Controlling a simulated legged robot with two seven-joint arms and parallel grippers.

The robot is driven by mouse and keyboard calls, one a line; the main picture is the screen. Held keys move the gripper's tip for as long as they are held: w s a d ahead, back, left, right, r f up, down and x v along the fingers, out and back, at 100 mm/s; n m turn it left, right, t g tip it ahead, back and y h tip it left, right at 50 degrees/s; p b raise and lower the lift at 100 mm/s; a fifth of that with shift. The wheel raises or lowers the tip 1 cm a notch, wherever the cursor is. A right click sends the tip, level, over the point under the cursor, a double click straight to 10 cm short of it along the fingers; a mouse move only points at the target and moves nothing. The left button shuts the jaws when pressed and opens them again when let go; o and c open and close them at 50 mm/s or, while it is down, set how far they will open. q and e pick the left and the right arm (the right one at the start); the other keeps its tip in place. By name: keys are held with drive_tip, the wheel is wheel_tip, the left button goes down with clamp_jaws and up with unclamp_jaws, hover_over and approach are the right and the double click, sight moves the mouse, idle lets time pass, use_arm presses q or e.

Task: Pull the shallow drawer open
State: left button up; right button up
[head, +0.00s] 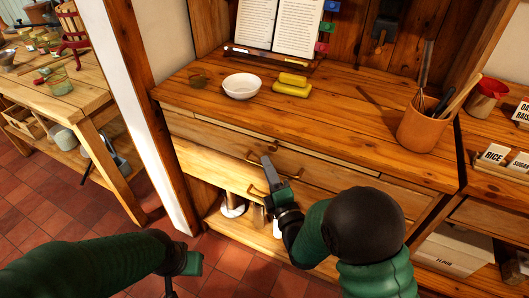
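The pine cabinet has a shallow drawer (222,127) just under its top, with its front looking flush. A dark handle (284,149) shows on that front, partly behind my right gripper. A lighter, deeper drawer front (205,164) lies below, with a brass handle (254,191). My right gripper (267,166) is in front of the drawer fronts, close to both handles. Whether it touches either one, or how far its fingers are apart, I cannot tell. My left gripper (183,276) is low at the left over the floor, away from the cabinet, its fingers unclear.
A wooden bench (84,100) stands left. Tiled floor (40,210) is clear between bench and cabinet.

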drive_tip(key=shift+r, duration=0.15)
drive_tip(key=shift+d, duration=0.1)
drive_tip(key=c, duration=0.4)
drive_tip(key=shift+s, duration=0.1)
clamp_jaws()
drive_tip(key=shift+s+f, duration=0.1)
drive_tip(key=shift+f, duration=0.1)
idle(0.6)
